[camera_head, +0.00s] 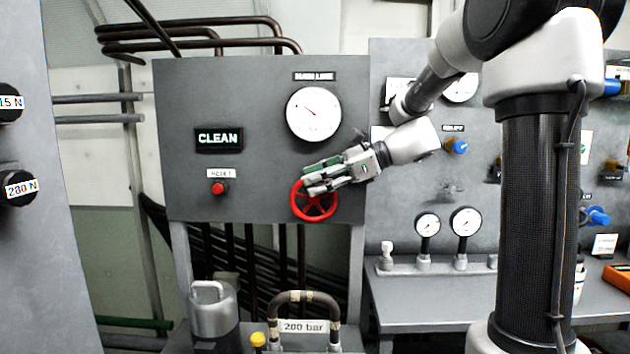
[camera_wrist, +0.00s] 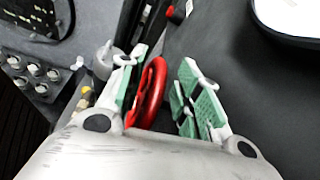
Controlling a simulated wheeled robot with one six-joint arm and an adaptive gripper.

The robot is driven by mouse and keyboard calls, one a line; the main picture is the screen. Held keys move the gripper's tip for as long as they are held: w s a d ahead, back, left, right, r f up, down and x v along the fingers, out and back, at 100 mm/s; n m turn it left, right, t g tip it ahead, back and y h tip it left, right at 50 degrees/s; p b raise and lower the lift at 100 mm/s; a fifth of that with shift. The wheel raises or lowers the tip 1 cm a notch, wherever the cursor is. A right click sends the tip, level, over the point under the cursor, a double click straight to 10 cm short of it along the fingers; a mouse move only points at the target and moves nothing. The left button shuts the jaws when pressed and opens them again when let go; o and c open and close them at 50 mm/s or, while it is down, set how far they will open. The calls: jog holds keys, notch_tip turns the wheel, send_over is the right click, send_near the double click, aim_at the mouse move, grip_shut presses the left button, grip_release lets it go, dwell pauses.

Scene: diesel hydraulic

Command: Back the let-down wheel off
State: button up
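The red handwheel (camera_head: 315,217) is mounted low on the grey panel below the large round gauge (camera_head: 313,114). My gripper (camera_head: 308,179) is at the wheel's upper part and covers some of its top in the head view. In the wrist view, the wheel's rim (camera_wrist: 152,92) lies between the two green-padded fingers of my gripper (camera_wrist: 162,68). The rim is close to the left finger, and a clear gap separates it from the right finger. I cannot tell whether the left pad touches it. The gauge needle points to the upper left.
A lit "CLEAN" sign (camera_head: 218,139) and a red button (camera_head: 218,188) are left of the wheel. A hose loop labelled 200 bar (camera_head: 303,326) and a metal cylinder (camera_head: 212,312) stand below. A bench (camera_head: 430,297) with small gauges is at right.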

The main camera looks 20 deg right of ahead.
jog(key=shift+a+f, duration=0.15)
jog(key=shift+a, duration=0.1)
grip_shut()
jog(key=shift+w+a+g+h, duration=0.1)
jog(key=shift+a+g+h, duration=0.2)
jog(key=shift+a+h, duration=0.15)
jog(key=shift+w+a+g+h, duration=0.2)
jog(key=shift+g+h, duration=0.1)
jog(key=shift+h, duration=0.75)
grip_release()
jog(key=shift+d, duration=0.1)
